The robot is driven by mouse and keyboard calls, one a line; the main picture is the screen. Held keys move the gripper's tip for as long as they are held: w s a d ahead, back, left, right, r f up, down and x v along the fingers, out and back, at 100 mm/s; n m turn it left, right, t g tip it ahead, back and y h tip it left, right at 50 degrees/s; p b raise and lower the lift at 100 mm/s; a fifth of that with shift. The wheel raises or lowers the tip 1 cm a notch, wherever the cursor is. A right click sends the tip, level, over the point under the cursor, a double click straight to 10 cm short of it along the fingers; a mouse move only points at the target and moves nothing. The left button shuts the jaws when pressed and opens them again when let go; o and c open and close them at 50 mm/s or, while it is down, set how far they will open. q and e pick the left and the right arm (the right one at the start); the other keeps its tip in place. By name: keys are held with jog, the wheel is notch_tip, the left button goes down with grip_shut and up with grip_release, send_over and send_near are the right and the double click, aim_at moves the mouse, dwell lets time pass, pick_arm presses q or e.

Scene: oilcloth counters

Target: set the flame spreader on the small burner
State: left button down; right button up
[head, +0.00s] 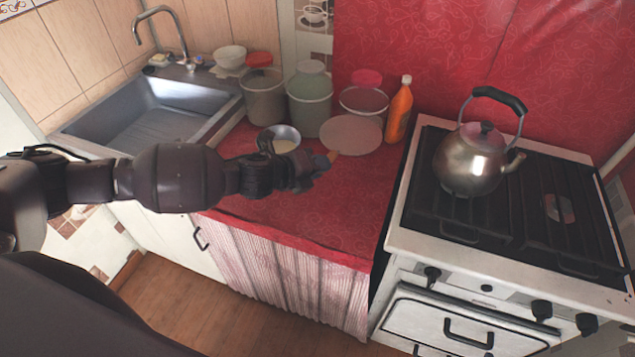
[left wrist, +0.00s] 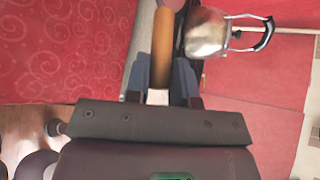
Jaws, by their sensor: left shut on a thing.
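My left gripper (head: 322,163) is shut on the wooden handle of the flame spreader (head: 351,134), a flat pale disc that shows over the red counter. The handle also fills the space between the fingers in the left wrist view (left wrist: 163,45); the disc is mostly out of that view. I cannot tell how high the disc is above the cloth. The stove (head: 430,235) stands to the right, with dark grates. A round burner (head: 558,208) shows bare under the right grate; I cannot tell its size against the others. My right gripper is not in view.
A steel kettle (head: 470,162) stands on the stove's left part; it also shows in the left wrist view (left wrist: 206,32). An orange bottle (head: 399,112) stands between counter and stove. Several canisters and a metal bowl (head: 285,146) stand behind my left gripper. The front counter is clear.

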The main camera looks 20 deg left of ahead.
pick_arm(q)
jog(key=shift+r, duration=1.9)
jog(key=shift+n+t+y, duration=0.3)
jog(key=shift+n+y, duration=0.2)
jog(key=r, duration=0.3)
jog(key=w+r, duration=0.1)
jog(key=r, duration=0.1)
jog(key=shift+d, duration=0.3)
notch_tip(320, 180, up, 4)
jog(key=s+d+n+y, duration=0.2)
jog(key=s, duration=0.1)
jog(key=s+a+f+n+t+y, duration=0.1)
jog(key=s+a+f+n+y, duration=0.2)
jog(key=s, duration=0.4)
jog(key=shift+a+f+n+t+y, duration=0.3)
jog(key=shift+a+f+y, duration=0.4)
jog(key=shift+a+f, duration=0.4)
jog(key=shift+a+r, duration=0.15)
